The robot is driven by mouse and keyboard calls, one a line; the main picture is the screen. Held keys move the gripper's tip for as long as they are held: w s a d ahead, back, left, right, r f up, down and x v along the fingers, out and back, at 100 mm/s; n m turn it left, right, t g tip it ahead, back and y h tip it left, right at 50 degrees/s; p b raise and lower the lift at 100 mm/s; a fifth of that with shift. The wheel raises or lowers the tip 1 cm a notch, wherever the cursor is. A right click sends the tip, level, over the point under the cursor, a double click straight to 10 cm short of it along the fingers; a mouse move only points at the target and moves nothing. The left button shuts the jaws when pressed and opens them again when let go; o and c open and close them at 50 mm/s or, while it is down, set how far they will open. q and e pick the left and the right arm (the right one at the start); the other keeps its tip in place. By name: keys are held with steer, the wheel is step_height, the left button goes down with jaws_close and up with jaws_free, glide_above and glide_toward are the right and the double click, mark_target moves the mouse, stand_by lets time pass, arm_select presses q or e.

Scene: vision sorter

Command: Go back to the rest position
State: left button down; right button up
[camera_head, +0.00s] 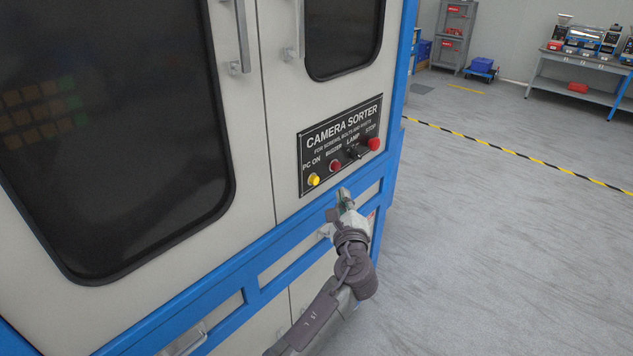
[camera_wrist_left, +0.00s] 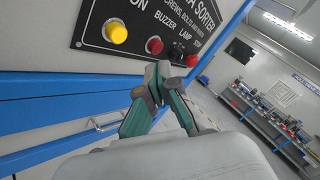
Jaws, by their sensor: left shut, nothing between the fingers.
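My left gripper (camera_head: 344,194) is shut and empty, just below the lower edge of the black control panel (camera_head: 326,139) of the camera sorter. In the left wrist view its fingertips (camera_wrist_left: 158,76) meet in front of the panel's lower edge. The panel carries a bright yellow PC ON button (camera_head: 313,180), a red BUZZER button (camera_head: 336,166), a black LAMP switch (camera_head: 353,152) and a red STOP button (camera_head: 374,144). In the left wrist view the fingers overlap the picture near the lamp switch; I cannot tell contact. My right gripper is in neither view.
The sorter cabinet (camera_head: 270,170) has white doors with dark windows, metal handles (camera_head: 242,40) and a blue frame. Open grey floor (camera_head: 500,250) lies to the right, with a yellow-black floor line (camera_head: 520,157). A workbench (camera_head: 585,65) and a grey shelf (camera_head: 452,45) stand far back.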

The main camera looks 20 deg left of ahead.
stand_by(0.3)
arm_select(q)
steer(key=s+f+n+g+h, duration=0.1)
steer(key=s+f+g+h, duration=0.1)
steer(key=f, duration=0.8)
steer(key=s+f+n+g+h, duration=0.1)
steer(key=f+g, duration=0.1)
steer(key=f, duration=0.7)
steer(key=s+f+n+g+h, duration=0.1)
steer(key=s+f+n+g, duration=0.1)
steer(key=s+f, duration=0.7)
steer(key=s+f+n+g+h, duration=0.15)
steer(key=s+f, duration=0.35)
steer(key=f, duration=0.8)
steer(key=s+a+f+n+g+h, duration=0.1)
steer(key=s+f+n+g, duration=0.2)
steer(key=s+f, duration=0.55)
steer(key=s+a+f+n+g+h, duration=0.15)
steer(key=s+f+n+g, duration=0.35)
steer(key=s, duration=0.7)
steer(key=s+a+f+n, duration=0.1)
steer(key=s+f+n, duration=0.1)
steer(key=s, duration=0.9)
steer(key=s+a+f+n, duration=0.2)
steer(key=s+f+n, duration=0.1)
steer(key=s, duration=0.8)
steer(key=shift+f+g, duration=0.35)
steer(key=shift+f, duration=0.35)
